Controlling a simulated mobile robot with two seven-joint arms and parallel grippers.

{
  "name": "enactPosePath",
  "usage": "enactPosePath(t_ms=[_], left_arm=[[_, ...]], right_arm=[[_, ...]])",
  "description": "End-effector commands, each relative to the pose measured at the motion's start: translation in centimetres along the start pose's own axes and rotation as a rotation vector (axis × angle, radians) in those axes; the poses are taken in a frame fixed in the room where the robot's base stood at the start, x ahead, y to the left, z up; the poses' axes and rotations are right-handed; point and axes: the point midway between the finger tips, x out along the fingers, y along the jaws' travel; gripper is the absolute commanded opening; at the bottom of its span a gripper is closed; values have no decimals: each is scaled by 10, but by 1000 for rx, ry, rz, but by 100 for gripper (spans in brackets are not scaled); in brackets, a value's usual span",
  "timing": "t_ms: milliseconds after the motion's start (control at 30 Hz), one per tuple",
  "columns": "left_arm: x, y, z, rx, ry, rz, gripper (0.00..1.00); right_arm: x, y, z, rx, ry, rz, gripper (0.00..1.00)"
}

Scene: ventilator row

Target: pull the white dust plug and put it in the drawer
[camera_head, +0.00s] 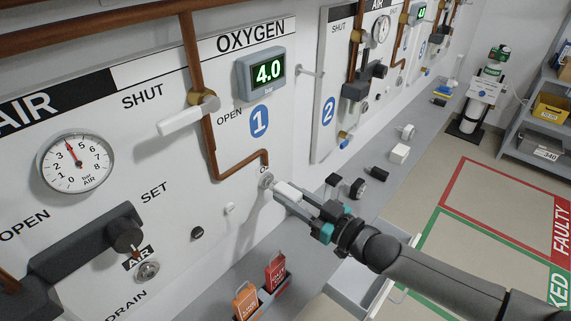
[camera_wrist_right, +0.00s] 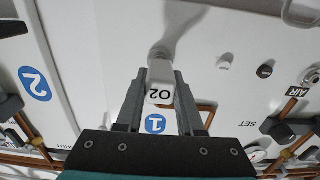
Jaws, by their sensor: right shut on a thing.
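The white dust plug (camera_head: 287,190) is at the O2 outlet (camera_head: 266,181) on the panel. My right gripper (camera_head: 300,197) is shut on the plug, with its fingers on both sides. The wrist view shows the white plug (camera_wrist_right: 160,71) between the fingertips of my right gripper (camera_wrist_right: 161,88), close to the panel. I cannot tell whether the plug is still seated in the outlet. A pale open drawer (camera_head: 378,302) shows below the bench, partly hidden by my right arm. My left gripper is not in view.
The grey bench ledge (camera_head: 225,300) runs under the panel. It carries a holder with orange and red tags (camera_head: 275,271), a dark round fitting (camera_head: 357,188) and a white block (camera_head: 399,153). A white lever (camera_head: 183,121) and a copper pipe (camera_head: 228,172) stick out near the outlet.

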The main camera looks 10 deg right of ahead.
Motion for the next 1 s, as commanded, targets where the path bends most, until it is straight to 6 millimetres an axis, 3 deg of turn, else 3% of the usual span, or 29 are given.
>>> enactPosePath(t_ms=[1000], left_arm=[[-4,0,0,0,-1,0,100]], right_arm=[[-9,0,0,0,1,0,0]])
